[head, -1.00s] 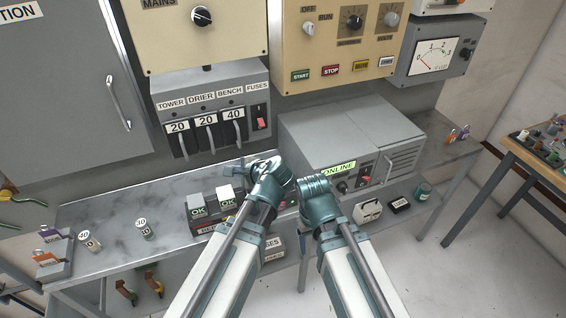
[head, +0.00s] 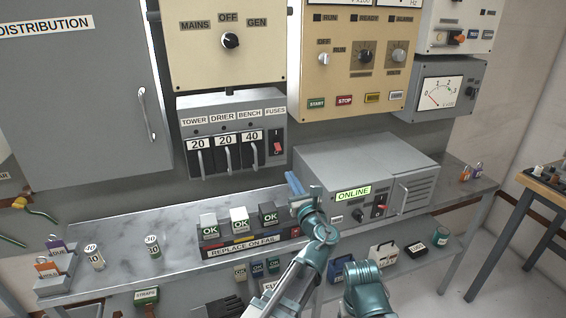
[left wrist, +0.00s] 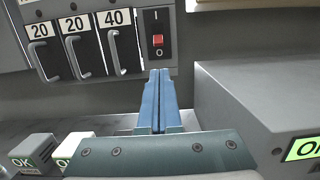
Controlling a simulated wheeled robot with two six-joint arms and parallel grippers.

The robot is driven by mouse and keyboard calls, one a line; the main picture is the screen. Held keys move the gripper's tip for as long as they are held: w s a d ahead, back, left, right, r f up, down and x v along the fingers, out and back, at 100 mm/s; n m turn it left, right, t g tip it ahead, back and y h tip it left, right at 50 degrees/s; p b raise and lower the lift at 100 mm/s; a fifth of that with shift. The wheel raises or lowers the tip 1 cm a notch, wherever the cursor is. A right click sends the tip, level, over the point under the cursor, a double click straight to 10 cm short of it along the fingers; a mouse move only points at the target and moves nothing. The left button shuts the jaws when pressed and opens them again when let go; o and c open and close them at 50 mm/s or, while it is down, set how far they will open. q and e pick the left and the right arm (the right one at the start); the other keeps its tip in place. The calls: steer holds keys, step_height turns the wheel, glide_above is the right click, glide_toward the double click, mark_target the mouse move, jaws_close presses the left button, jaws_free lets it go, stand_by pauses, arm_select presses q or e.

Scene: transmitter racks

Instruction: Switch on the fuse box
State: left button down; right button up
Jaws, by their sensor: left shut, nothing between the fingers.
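The grey fuse box (head: 188,106) is on the wall below the MAINS/OFF/GEN panel. It has fuse handles labelled 20, 20 and 40, and a red switch (head: 277,147) under the FUSES label. In the left wrist view the red switch (left wrist: 158,40) sits between a mark above and an O below; which way it is set I cannot tell. My left gripper (head: 291,178) is shut and empty, below and slightly right of the switch. Its blue fingers (left wrist: 158,75) point up toward the switch in the left wrist view, seemingly apart from it. My right gripper's jaws do not show.
A grey ONLINE unit (head: 335,160) stands on the bench close right of my left gripper. Several OK modules (head: 240,220) stand in a REPLACE ON FAIL rack (head: 215,252) to its left. A cabinet door handle (head: 147,113) sticks out at left.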

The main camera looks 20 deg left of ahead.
mark_target(278, 147)
arm_select(q)
steer(key=p+x, duration=0.1)
steer(key=x, duration=0.9)
steer(key=shift+p, duration=0.3)
